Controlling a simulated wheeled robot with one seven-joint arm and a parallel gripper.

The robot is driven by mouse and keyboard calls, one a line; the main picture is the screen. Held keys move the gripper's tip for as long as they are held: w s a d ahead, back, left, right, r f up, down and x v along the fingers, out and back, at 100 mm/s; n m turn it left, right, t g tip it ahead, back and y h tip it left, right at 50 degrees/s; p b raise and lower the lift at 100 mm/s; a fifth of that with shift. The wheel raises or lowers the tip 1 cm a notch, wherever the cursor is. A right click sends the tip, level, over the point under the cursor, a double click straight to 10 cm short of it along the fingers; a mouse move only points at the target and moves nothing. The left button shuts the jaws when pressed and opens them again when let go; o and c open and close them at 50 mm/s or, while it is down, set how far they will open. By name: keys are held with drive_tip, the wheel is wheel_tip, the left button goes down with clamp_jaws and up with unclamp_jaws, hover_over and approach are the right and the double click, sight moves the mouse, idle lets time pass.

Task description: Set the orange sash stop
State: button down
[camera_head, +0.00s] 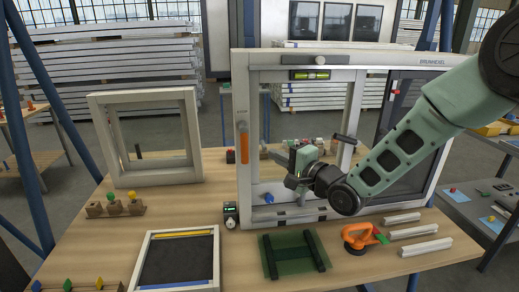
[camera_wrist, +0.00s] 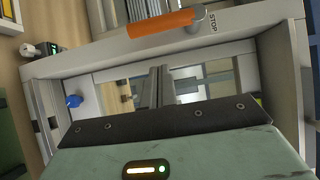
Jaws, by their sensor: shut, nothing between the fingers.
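The orange sash stop (camera_head: 244,142) is a bar on the left post of the large window frame (camera_head: 243,185). It hangs down along the post from a grey pivot at its upper end. In the wrist view the orange stop (camera_wrist: 160,23) lies across the top of the picture, with its pivot beside the printed word STOP. My gripper (camera_head: 284,158) is in front of the frame opening, to the right of the stop and apart from it. In the wrist view its fingers (camera_wrist: 155,85) are together with nothing between them.
A blue knob (camera_head: 268,198) sits low in the frame. A dark sash (camera_head: 405,110) stands at the right, partly behind my arm. A smaller white frame (camera_head: 103,140) stands at left. An orange suction cup (camera_head: 358,237), a green pane (camera_head: 294,256) and white profiles (camera_head: 424,247) lie in front.

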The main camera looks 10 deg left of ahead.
sight(244, 144)
drive_tip(key=a+p, duration=0.1)
drive_tip(key=a, duration=0.3)
drive_tip(key=shift+w+a+p, duration=0.1)
drive_tip(key=shift+a+p, duration=0.2)
drive_tip(key=shift+a, duration=0.1)
drive_tip(key=shift+f, duration=0.15)
